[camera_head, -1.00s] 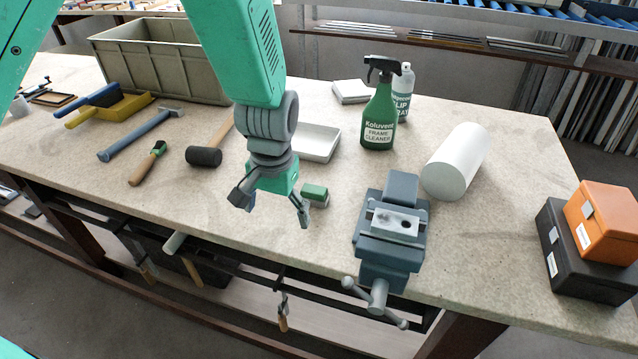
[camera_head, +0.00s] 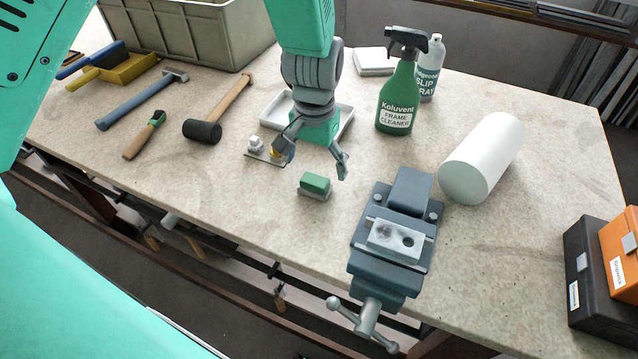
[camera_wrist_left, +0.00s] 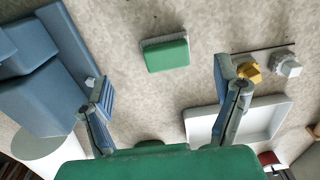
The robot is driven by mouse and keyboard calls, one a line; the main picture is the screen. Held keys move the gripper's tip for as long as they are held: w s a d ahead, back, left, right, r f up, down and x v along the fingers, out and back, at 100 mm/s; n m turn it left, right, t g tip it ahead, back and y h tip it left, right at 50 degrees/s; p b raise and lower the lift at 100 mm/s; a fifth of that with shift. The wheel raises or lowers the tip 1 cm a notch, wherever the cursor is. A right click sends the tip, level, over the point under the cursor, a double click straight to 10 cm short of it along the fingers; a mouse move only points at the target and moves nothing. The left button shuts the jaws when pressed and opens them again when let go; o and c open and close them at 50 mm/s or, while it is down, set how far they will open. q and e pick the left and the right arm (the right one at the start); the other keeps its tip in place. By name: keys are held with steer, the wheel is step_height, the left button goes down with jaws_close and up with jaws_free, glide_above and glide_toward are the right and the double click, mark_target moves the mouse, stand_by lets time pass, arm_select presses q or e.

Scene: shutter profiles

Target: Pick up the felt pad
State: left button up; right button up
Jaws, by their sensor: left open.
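A small block with a green top and a pale grey base (camera_head: 314,186), which I take for the felt pad, lies on the bench between the vise and the mallet. In the left wrist view the block (camera_wrist_left: 166,53) lies beyond the fingertips, between their lines, with its ridged pale edge showing. My left gripper (camera_head: 312,161) is open and empty, pointing down, just behind the block in the head view. Its spread fingers also show in the left wrist view (camera_wrist_left: 164,78), apart from the block. My right gripper is not in view.
A grey-blue vise (camera_head: 398,235) stands to the right. A white tray (camera_head: 347,117) is behind the gripper, and a thin plate with small fittings (camera_head: 262,158) is beside its left finger.

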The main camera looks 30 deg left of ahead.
mark_target(315, 178)
arm_select(q)
steer(key=shift+w+a+f, duration=0.1)
steer(key=shift+f, duration=0.65)
steer(key=shift+w+a+f, duration=0.15)
steer(key=shift+a+f, duration=0.2)
steer(key=shift+f, duration=0.2)
steer(key=f, duration=0.2)
steer(key=w+f, duration=0.1)
steer(key=f, duration=0.1)
steer(key=shift+a+f, duration=0.1)
steer(key=shift+f, duration=0.05)
steer(key=shift+d+f, duration=0.2)
steer(key=shift+d+r, duration=0.1)
steer(key=shift+d, duration=0.05)
steer(key=shift+c, duration=1.2)
steer(key=c, duration=0.7)
steer(key=shift+a, duration=0.25)
steer(key=c, duration=0.4)
step_height(315, 178, up, 10)
steer(key=shift+d+f, duration=0.1)
steer(key=shift+c, duration=0.2)
